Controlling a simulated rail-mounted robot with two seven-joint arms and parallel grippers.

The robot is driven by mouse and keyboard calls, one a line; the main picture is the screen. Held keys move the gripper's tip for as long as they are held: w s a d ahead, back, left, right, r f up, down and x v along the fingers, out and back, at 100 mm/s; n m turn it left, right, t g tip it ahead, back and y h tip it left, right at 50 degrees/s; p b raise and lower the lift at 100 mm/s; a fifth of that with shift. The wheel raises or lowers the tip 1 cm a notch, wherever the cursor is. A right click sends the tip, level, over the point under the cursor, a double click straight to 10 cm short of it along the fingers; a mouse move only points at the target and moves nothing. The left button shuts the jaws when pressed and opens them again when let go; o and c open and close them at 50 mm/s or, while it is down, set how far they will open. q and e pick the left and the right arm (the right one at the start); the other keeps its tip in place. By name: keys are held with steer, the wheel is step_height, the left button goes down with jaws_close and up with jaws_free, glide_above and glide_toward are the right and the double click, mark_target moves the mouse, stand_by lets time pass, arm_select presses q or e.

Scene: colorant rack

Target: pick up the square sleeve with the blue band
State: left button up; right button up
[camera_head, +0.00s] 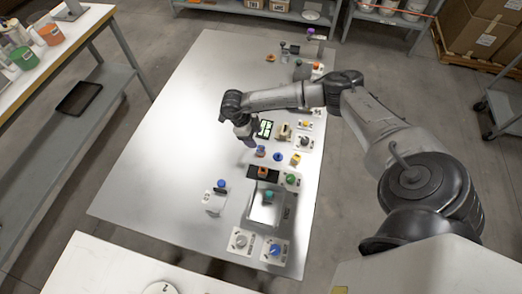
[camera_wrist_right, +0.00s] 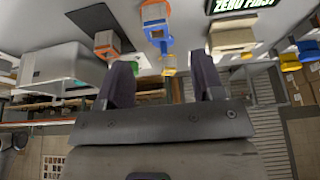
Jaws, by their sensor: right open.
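The small sleeve with the blue band (camera_wrist_right: 157,31) stands on the table at the upper middle of the right wrist view, with some orange on it. In the head view it appears as a small blue and reddish piece (camera_head: 261,152). My right gripper (camera_head: 251,142) is just behind and left of it, pointing down. In the right wrist view its two dark fingers (camera_wrist_right: 163,82) are apart with nothing between them, and the sleeve lies beyond the tips. My left gripper is not in view.
An orange-banded sleeve (camera_wrist_right: 108,44) stands nearby on a black mat (camera_head: 252,177). A blue ring (camera_head: 277,157), a yellow piece (camera_head: 295,159), a beige block (camera_wrist_right: 232,36) and a lit display (camera_head: 265,128) are close. The left of the table (camera_head: 165,140) is clear.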

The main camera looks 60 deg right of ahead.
mark_target(261, 149)
steer(key=shift+x, duration=1.4)
steer(key=shift+a+x, duration=0.15)
steer(key=shift+x, duration=1.2)
steer(key=shift+a+x, duration=0.1)
steer(key=shift+x, duration=1.2)
steer(key=shift+w, duration=0.1)
steer(key=shift+c, duration=0.3)
steer(key=c, duration=0.9)
steer(key=shift+c, duration=0.2)
